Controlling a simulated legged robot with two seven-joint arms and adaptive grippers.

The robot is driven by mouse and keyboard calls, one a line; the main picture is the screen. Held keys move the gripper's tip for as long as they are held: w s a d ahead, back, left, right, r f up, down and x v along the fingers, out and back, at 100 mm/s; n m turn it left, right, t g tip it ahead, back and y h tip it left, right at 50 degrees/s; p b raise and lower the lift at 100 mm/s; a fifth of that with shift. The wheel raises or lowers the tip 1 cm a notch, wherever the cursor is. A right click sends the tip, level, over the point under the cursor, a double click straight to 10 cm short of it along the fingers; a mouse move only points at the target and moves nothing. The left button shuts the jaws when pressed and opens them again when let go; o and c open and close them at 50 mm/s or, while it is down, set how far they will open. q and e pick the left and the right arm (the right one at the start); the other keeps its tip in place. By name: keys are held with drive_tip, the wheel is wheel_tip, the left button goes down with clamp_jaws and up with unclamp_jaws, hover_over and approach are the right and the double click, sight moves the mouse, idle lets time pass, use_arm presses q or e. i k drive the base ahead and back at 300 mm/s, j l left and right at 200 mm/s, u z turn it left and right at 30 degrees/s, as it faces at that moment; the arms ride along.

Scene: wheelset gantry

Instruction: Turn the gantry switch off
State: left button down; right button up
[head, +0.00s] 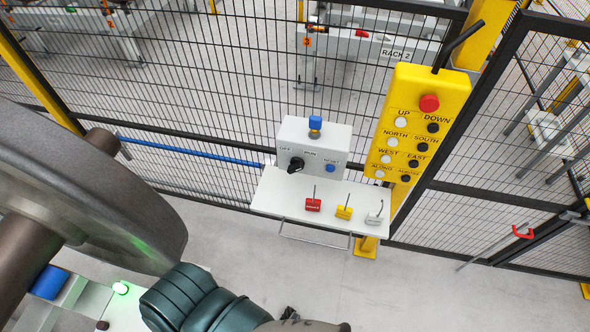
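The gantry switch is a black rotary knob (296,164) on the sloped front of a light grey control box (318,136). The labels OFF, RUN and RESET are printed on the box. OFF is above and left of the knob, and RUN is above and right. The knob is too small to tell for sure which label it points to. A blue button (330,168) sits under RESET, and a blue-capped part (315,123) stands on top of the box. Neither of my grippers shows clearly, and nothing is touching the knob.
A white shelf (268,198) below the box carries red (313,205), yellow (344,212) and white (374,219) tagged padlocks. A yellow pendant (417,118) with buttons stands to the right. Black mesh fencing (230,60) is behind. A large grey wheel (90,190) fills the left. Floor (330,280) in front is clear.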

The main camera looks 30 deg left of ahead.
sight(297, 163)
drive_tip(key=i+u, duration=0.15)
drive_tip(key=u, duration=0.25)
drive_tip(key=i+u, duration=0.15)
drive_tip(key=u, duration=0.25)
drive_tip(key=i+u, duration=0.15)
drive_tip(key=u, duration=0.25)
